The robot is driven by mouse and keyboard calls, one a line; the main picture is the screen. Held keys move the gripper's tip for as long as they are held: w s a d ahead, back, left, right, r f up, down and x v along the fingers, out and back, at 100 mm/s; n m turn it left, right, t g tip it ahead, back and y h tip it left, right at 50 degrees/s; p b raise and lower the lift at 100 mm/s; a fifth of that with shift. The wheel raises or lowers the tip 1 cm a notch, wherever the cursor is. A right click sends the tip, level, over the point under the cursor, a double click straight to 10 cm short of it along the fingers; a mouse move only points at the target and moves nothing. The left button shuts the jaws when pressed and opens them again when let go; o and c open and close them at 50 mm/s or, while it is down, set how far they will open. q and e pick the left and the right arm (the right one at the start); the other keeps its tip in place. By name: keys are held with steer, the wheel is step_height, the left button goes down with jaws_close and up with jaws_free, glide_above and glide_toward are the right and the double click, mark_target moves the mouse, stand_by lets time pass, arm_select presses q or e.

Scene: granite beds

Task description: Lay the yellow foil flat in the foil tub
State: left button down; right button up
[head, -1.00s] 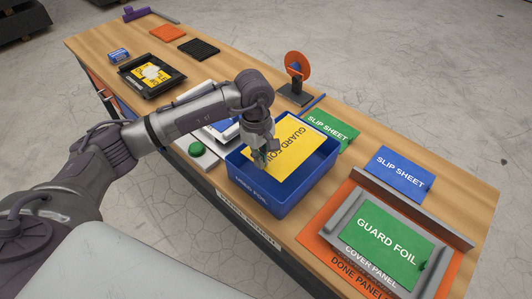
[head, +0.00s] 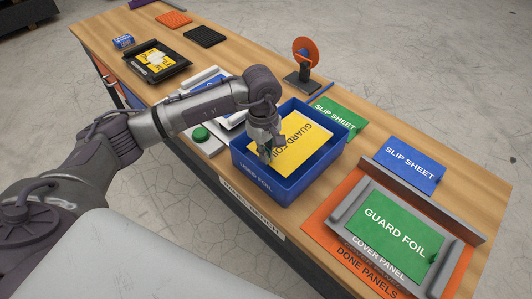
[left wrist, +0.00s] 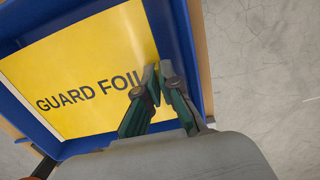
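The yellow foil (head: 303,143), printed GUARD FOIL, lies within the walls of the blue foil tub (head: 282,189) and looks about flat. It fills most of the left wrist view (left wrist: 85,65), framed by the tub's blue wall (left wrist: 178,45). My left gripper (head: 273,152) reaches down into the tub at the foil's near left edge. Its two fingers (left wrist: 158,75) look parted by a narrow gap, close over the foil's edge by the last letter. Whether they still touch the foil is hard to see. My right gripper is not in view.
A green slip sheet (head: 333,115) and a blue slip sheet (head: 412,164) lie behind and right of the tub. A grey panel with green foil (head: 395,228) sits on the orange done mat (head: 318,222).

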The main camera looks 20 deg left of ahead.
mark_target(266, 170)
arm_select(q)
steer(key=shift+f+b, duration=2.8)
steer(key=shift+f, duration=0.5)
steer(key=shift+f+b, duration=0.45)
steer(key=c, duration=1.2)
jaws_free()
steer(key=shift+c, duration=0.2)
steer(key=shift+r, duration=0.1)
steer(key=r, duration=0.8)
steer(key=a+r, duration=0.1)
steer(key=r, duration=0.3)
steer(key=shift+w, duration=0.2)
steer(key=shift+f, duration=0.1)
